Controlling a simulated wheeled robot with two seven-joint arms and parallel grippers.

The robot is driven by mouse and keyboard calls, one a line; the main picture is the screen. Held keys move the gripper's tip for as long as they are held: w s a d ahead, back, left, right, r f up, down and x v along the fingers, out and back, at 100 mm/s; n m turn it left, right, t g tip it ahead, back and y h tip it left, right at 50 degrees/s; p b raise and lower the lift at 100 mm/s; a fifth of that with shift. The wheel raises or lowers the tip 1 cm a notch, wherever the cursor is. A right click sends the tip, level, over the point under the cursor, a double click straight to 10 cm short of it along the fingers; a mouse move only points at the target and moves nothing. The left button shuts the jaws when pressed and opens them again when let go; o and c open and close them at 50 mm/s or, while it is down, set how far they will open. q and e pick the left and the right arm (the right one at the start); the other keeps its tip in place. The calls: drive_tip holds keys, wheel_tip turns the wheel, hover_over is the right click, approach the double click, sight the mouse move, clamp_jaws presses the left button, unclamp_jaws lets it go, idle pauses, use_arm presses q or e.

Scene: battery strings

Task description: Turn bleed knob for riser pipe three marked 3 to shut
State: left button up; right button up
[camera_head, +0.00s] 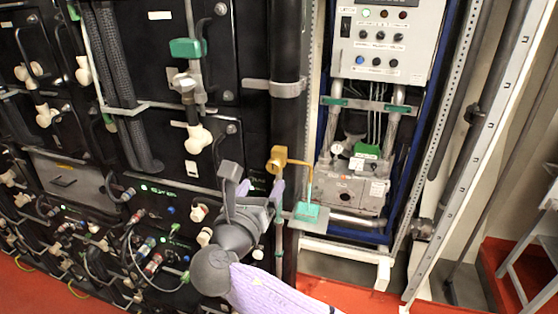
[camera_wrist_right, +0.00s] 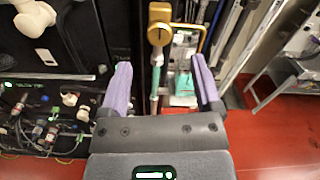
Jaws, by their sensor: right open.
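My right gripper (camera_head: 260,188) is open, with its purple fingers pointing up toward the black rack. In the right wrist view its fingers (camera_wrist_right: 162,85) are apart with nothing held between them. A brass-coloured fitting (camera_head: 278,160) with a bent arm is just above the fingertips; it also shows in the right wrist view (camera_wrist_right: 159,22), ahead of the gap. A white knob (camera_head: 198,138) sits on a grey pipe to the upper left of the gripper. Another white knob (camera_head: 45,115) is farther left. I cannot read a 3 on any knob. My left gripper is not in view.
A grey control box (camera_head: 382,40) with buttons is at the upper right. A green tray-like piece (camera_head: 312,211) lies close right of the gripper. Cables and connectors (camera_head: 152,262) crowd the lower left. The red floor (camera_head: 350,293) is open at the front.

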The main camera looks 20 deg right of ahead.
sight(273, 168)
drive_tip(key=x, duration=0.7)
drive_tip(key=shift+w+f+p, duration=0.1)
drive_tip(key=shift+p, duration=0.25)
clamp_jaws()
